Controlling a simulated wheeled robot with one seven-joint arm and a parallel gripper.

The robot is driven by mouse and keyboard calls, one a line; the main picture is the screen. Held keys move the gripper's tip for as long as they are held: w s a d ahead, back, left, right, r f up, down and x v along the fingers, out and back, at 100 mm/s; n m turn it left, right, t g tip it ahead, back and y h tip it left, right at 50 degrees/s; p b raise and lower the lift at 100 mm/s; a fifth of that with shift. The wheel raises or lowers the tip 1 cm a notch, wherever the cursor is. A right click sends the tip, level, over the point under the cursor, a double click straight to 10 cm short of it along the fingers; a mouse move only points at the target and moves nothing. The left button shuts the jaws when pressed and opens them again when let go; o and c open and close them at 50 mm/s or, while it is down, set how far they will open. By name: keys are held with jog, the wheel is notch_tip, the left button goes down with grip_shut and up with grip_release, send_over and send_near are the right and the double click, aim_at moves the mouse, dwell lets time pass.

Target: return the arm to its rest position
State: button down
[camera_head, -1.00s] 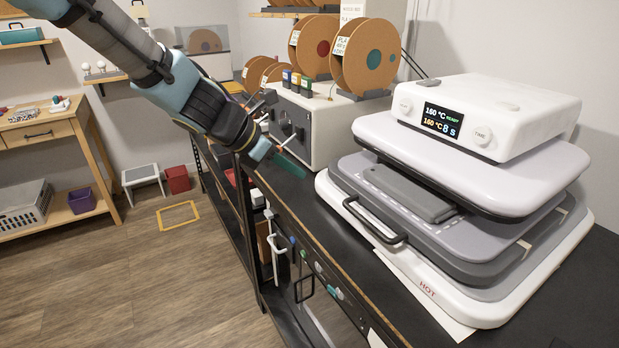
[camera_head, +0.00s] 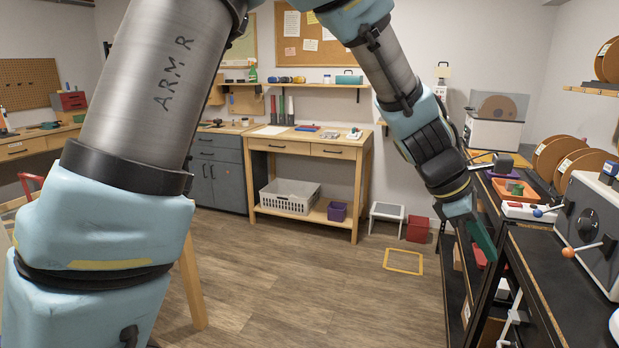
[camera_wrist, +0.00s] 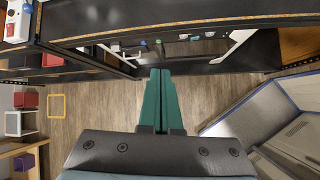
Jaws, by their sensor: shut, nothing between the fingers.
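My arm (camera_head: 155,90) rises large at the left of the head view, arches over the top and comes down at the right. My gripper (camera_head: 487,250) hangs at its lower end with green fingers pointing down, beside the black bench's edge. In the wrist view my gripper (camera_wrist: 159,75) shows its green fingers together, with nothing between them. Below the fingertips are the bench front and the wooden floor.
The black bench (camera_head: 528,285) at right holds spools, an orange tray (camera_head: 514,190) and a grey machine (camera_head: 590,215) with lever knobs. A wooden table (camera_head: 305,150) stands at the back. A step stool (camera_head: 386,215) and red bin (camera_head: 417,230) stand beyond open floor (camera_head: 310,270).

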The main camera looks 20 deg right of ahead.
jog(key=w+a+f+m+t+y, duration=0.25)
jog(key=w+a, duration=0.55)
jog(key=a, duration=0.5)
jog(key=w+a+f+m+t+y, duration=0.1)
jog(key=w+a+m+t, duration=0.15)
jog(key=w+a, duration=0.85)
jog(key=s+a+m+y, duration=0.1)
jog(key=a+m, duration=0.1)
jog(key=a, duration=1)
jog(key=s+a+f+m+y, duration=0.1)
jog(key=s+a+m+y, duration=0.1)
jog(key=a, duration=1.1)
jog(key=shift+s+f+m, duration=0.25)
jog(key=shift+s+m, duration=0.05)
jog(key=shift+m, duration=0.2)
